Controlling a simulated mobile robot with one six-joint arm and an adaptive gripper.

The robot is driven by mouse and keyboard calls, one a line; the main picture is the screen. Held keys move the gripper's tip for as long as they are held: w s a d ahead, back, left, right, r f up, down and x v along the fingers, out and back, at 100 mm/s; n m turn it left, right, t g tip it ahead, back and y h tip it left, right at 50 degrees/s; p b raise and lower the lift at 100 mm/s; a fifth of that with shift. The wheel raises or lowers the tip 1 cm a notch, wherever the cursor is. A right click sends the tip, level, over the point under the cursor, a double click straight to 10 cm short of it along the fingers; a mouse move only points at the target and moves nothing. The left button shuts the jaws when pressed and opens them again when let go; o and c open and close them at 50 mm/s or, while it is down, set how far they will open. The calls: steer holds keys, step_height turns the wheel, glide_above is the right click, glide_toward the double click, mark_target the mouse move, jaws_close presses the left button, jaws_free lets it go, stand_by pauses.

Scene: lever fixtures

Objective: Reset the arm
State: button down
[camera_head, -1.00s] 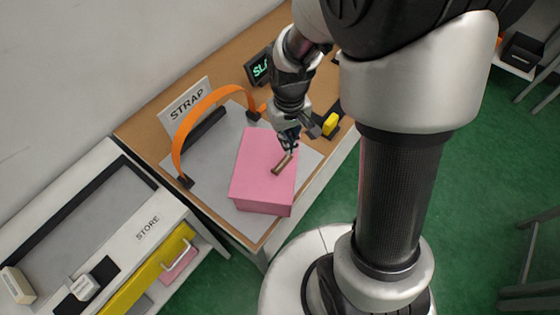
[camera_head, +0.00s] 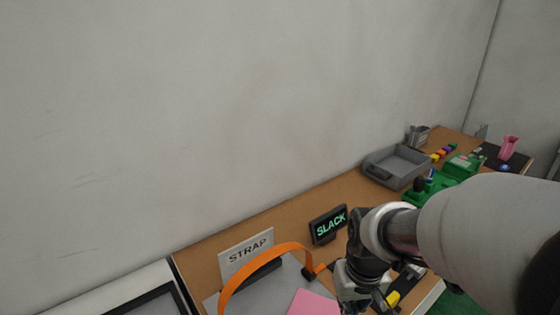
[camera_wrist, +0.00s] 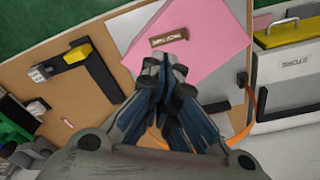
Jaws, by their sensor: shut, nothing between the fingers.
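My gripper (camera_wrist: 165,68) is shut and empty, seen in the wrist view with its fingertips in front of the pink box (camera_wrist: 208,30). Whether they touch the box cannot be told. A brown labelled bar (camera_wrist: 170,38) lies on the box top just beyond the fingertips. In the head view my arm reaches in from the right, and its fingertips are cut off by the bottom edge. The pink box (camera_head: 313,304) shows only a corner there. The orange strap (camera_head: 262,252) arches beside it over a grey plate, and a display (camera_head: 329,226) reads SLACK.
A STRAP sign (camera_head: 245,250) stands behind the strap. A yellow and black fixture (camera_wrist: 78,55) sits on the bench to the left in the wrist view. A grey tray (camera_head: 398,166) and green fixtures stand farther along.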

steer(key=s+r+t, duration=0.3)
steer(key=s+r, duration=0.8)
steer(key=s, duration=0.2)
steer(key=shift+a+r+m, duration=0.15)
steer(key=shift+a+m, duration=0.05)
steer(key=shift+m, duration=0.2)
